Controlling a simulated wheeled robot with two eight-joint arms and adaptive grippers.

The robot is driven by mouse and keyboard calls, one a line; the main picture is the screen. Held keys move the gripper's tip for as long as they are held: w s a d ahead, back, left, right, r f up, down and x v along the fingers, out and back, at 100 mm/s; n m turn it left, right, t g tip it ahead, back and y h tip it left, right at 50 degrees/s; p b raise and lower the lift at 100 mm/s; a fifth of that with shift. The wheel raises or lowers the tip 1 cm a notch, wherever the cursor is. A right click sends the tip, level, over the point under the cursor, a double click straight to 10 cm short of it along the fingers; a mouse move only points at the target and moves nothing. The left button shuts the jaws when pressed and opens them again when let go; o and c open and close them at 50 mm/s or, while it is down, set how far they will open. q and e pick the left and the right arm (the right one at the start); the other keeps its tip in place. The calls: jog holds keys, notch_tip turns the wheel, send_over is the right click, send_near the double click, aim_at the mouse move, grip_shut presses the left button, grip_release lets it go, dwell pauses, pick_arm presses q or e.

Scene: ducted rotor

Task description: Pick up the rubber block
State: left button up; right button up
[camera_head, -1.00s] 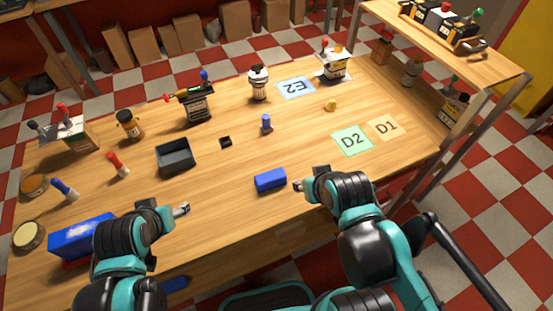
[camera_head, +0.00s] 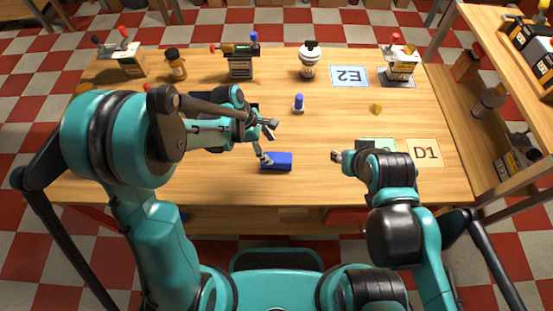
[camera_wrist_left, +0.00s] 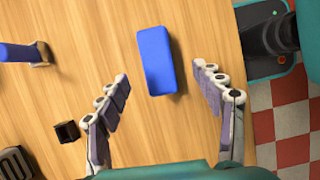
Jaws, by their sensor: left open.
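The blue block (camera_head: 277,161), which I take for the rubber block, lies flat on the table near its front edge. In the left wrist view the block (camera_wrist_left: 156,60) lies ahead of and between the spread fingers, with a gap on each side. My left gripper (camera_head: 268,142) is open and empty at the block's left end; I cannot tell its exact height above the table. My right gripper (camera_head: 338,156) is to the right of the block, over the table; its jaws are too small to read.
A blue-topped peg (camera_head: 298,104) stands behind the block. A small black cube (camera_wrist_left: 67,131) shows in the left wrist view. Cards E2 (camera_head: 350,76) and D1 (camera_head: 424,152) lie flat. A yellow piece (camera_head: 376,109) lies between them. Bottles and devices line the back.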

aim_at(276, 157)
pick_arm(q)
jog(key=b+x, duration=0.1)
jog(key=x, duration=0.3)
jog(key=b+x, duration=0.1)
jog(key=x, duration=0.1)
jog(key=b+x, duration=0.1)
jog(key=x, duration=0.1)
jog(key=shift+w+a+f, duration=0.1)
jog(key=shift+w, duration=0.2)
jog(key=shift+f+b, duration=0.2)
jog(key=shift+b, duration=0.2)
jog(key=c, duration=1.3)
